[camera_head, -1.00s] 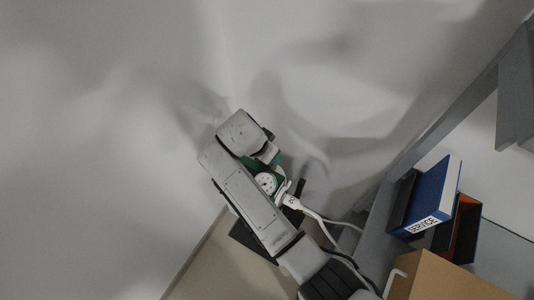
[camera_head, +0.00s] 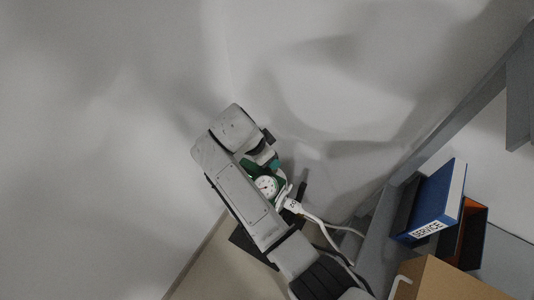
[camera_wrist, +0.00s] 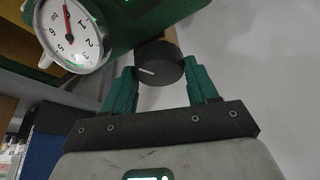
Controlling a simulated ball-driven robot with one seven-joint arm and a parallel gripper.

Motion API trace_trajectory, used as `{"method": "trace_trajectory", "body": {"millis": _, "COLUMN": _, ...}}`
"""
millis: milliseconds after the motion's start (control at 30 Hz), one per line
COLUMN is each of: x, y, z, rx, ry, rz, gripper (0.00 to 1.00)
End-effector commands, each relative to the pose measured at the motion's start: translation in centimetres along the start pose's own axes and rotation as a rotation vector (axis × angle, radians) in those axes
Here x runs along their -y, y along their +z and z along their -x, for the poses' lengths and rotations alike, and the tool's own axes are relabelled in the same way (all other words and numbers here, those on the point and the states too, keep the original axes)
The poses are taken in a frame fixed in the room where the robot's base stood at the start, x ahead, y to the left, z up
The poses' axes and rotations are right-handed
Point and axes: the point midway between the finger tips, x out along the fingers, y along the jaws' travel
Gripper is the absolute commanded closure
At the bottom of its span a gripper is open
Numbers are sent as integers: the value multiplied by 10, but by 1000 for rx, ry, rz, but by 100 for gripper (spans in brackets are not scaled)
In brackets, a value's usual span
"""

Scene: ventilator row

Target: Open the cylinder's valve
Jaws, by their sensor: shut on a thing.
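In the wrist view, the valve knob (camera_wrist: 158,66) is a round black dial with a white mark line. My gripper (camera_wrist: 162,80) has its two green fingers on either side of the knob, shut on it. Behind the knob is the green body (camera_wrist: 128,20) of the cylinder's fitting. A white round gauge (camera_wrist: 74,34) with a red needle sits left of the knob. In the head view the gauge (camera_head: 265,186) shows beside my arm, which hides the knob.
A grey shelf frame (camera_head: 440,115) stands at the right. A white plug and cables (camera_head: 318,219) run beside the gauge. Bare wall lies behind.

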Motion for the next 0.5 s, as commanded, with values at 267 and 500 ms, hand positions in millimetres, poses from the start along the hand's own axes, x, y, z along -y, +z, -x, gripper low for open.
{"method": "trace_trajectory", "body": {"millis": 267, "x": 0, "y": 0, "z": 0, "rx": 0, "ry": -1, "rz": 1, "gripper": 18}}
{"method": "trace_trajectory", "body": {"millis": 500, "x": 0, "y": 0, "z": 0, "rx": 0, "ry": -1, "rz": 1, "gripper": 18}}
